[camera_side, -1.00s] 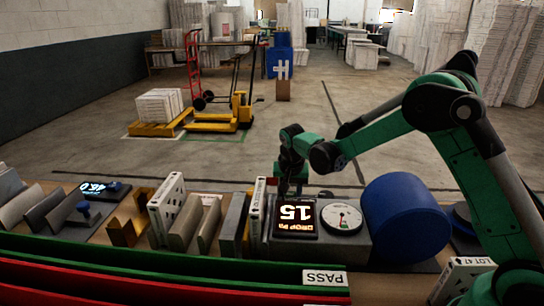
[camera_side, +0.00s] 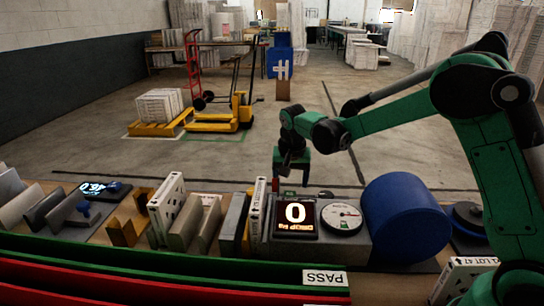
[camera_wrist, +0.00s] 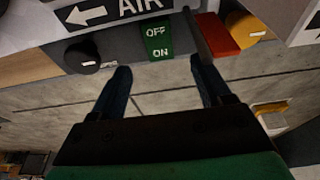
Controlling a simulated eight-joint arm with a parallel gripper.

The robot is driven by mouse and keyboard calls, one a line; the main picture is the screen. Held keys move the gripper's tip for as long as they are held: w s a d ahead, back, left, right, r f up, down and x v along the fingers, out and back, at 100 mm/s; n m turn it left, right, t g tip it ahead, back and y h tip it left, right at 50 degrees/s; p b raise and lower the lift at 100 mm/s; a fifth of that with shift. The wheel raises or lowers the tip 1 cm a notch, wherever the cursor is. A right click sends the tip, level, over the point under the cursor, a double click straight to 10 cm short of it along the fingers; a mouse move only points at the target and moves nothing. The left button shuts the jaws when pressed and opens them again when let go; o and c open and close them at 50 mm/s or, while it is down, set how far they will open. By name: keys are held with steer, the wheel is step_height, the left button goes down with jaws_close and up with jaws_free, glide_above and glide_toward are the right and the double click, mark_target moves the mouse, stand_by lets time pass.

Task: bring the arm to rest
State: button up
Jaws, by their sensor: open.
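My gripper (camera_side: 291,182) hangs in the side view above and behind the display and dial, clear of the bench. In the wrist view its two dark fingers (camera_wrist: 161,70) are apart with nothing between them. A green OFF/ON plate (camera_wrist: 158,42) lies beyond the fingertips, with a red lever part (camera_wrist: 220,34) beside it. The display (camera_side: 296,216) reads 0. A round dial (camera_side: 341,218) stands right of it.
A blue drum (camera_side: 405,218) stands right of the dial. White-edged boxed filters (camera_side: 166,207) and grey slabs stand upright at the left. A green rail with a PASS label (camera_side: 324,278) runs along the front. A black knob (camera_wrist: 83,56) shows in the wrist view.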

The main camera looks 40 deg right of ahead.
steer(key=shift+s+a+r, duration=0.1)
steer(key=shift+a+r, duration=0.05)
steer(key=shift+r, duration=0.45)
steer(key=shift+r, duration=0.15)
steer(key=shift+s+a+r+n+t+y, duration=0.35)
steer(key=shift+s+a+r+n+t, duration=0.9)
steer(key=shift+s, duration=1.3)
steer(key=shift+s+a+r+n+t+y, duration=0.4)
steer(key=shift+s+a+r+n, duration=0.45)
steer(key=shift+s+n, duration=1.35)
steer(key=shift+s+a+r+n+t+y, duration=0.25)
steer(key=shift+s+a+r+n+t, duration=0.8)
steer(key=shift+s, duration=1.9)
